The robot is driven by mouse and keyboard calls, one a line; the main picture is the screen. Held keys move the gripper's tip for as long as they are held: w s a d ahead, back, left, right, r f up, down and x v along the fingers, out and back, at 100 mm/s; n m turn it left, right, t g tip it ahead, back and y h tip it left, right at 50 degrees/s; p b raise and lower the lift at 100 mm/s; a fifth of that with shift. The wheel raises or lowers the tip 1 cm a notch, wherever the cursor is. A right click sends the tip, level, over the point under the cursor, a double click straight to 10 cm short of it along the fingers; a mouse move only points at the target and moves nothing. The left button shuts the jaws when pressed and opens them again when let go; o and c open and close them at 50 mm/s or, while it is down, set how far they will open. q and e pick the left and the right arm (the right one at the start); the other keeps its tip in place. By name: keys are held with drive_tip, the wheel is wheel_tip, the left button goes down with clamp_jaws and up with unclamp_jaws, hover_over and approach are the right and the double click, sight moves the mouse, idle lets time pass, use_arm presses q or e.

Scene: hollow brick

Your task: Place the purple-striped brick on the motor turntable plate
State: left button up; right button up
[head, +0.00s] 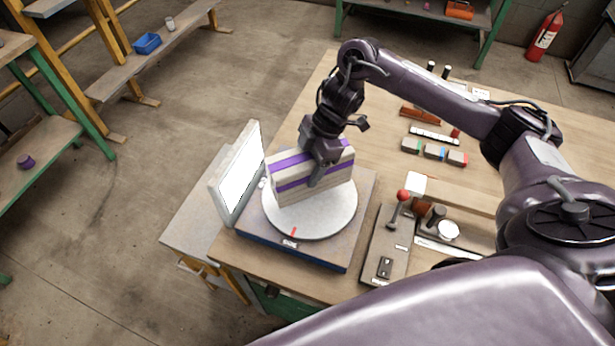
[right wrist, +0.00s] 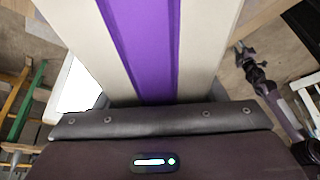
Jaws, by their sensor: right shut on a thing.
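The purple-striped brick (head: 290,181) is a cream block with purple bands, upright on its long side. My right gripper (head: 318,174) is shut on it from above, near its middle. The brick is over the back half of the round pale turntable plate (head: 318,222); I cannot tell whether its underside touches. The plate has a red mark at its front edge. In the right wrist view the brick (right wrist: 200,45) fills the upper middle, and the fingertips are hidden. What looks like my left gripper (right wrist: 243,50) is small at the right there; its jaws are unclear.
A tilted white panel (head: 240,178) stands close left of the plate. Right of it is a control box with a red-knobbed lever (head: 402,196). Small blocks (head: 434,152) and tools lie farther back on the wooden table (head: 315,110). The table between them and the brick is clear.

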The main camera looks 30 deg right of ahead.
drive_tip(key=shift+w+f+b, duration=0.1)
drive_tip(key=shift+f+b, duration=0.25)
drive_tip(key=shift+f, duration=1.85)
drive_tip(key=shift+f, duration=0.1)
drive_tip(key=o, duration=1.6)
drive_tip(key=shift+o, duration=0.2)
drive_tip(key=p+v, duration=0.1)
drive_tip(key=v, duration=1.1)
drive_tip(key=shift+p, duration=0.3)
